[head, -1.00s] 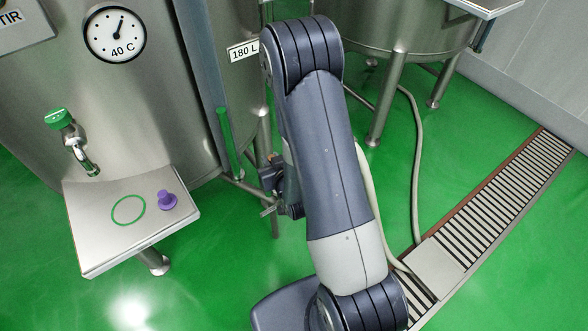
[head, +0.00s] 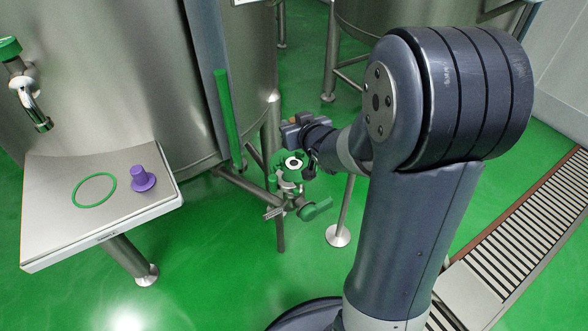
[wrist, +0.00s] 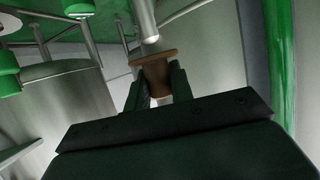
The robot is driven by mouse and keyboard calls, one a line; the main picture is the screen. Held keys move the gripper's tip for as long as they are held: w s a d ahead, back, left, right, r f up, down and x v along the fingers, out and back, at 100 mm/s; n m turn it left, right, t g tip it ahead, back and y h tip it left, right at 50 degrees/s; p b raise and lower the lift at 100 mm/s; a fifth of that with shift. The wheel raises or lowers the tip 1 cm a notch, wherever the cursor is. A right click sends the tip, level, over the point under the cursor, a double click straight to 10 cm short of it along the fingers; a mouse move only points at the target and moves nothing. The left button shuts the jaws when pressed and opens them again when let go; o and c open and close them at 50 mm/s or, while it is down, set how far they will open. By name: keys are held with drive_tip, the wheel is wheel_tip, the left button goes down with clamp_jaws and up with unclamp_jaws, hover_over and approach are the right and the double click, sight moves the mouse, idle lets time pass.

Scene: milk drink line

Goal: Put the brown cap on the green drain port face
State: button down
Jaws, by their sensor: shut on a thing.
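The brown cap (wrist: 157,76) is between the two dark fingers of my gripper (wrist: 158,85) in the wrist view, with its wide flange facing away from the palm. My gripper is shut on it. In the head view my gripper (head: 292,132) is small and partly hidden by my arm, just above the green drain port face (head: 278,162). This face is a green ring with a pale centre and a dark hole, on a valve by the tank's leg. The cap looks apart from the face, but I cannot tell the gap.
A steel shelf (head: 60,225) at the left bears a purple cap (head: 142,180) and a green ring (head: 94,190). A green-handled tap (head: 28,85) is on the tank above it. A green upright bar (head: 226,115) stands left of the valve. A floor grate (head: 515,245) runs at the right.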

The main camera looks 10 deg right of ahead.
sight(295, 164)
wheel_tip(295, 164, down, 10)
drive_tip(key=b, duration=0.4)
drive_tip(key=shift+r, duration=0.1)
drive_tip(key=shift+f+b, duration=0.5)
drive_tip(key=shift+b, duration=0.05)
drive_tip(key=shift+f, duration=0.15)
drive_tip(key=c, duration=1.2)
unclamp_jaws()
drive_tip(key=shift+s+f, duration=0.15)
drive_tip(key=shift+c, duration=0.2)
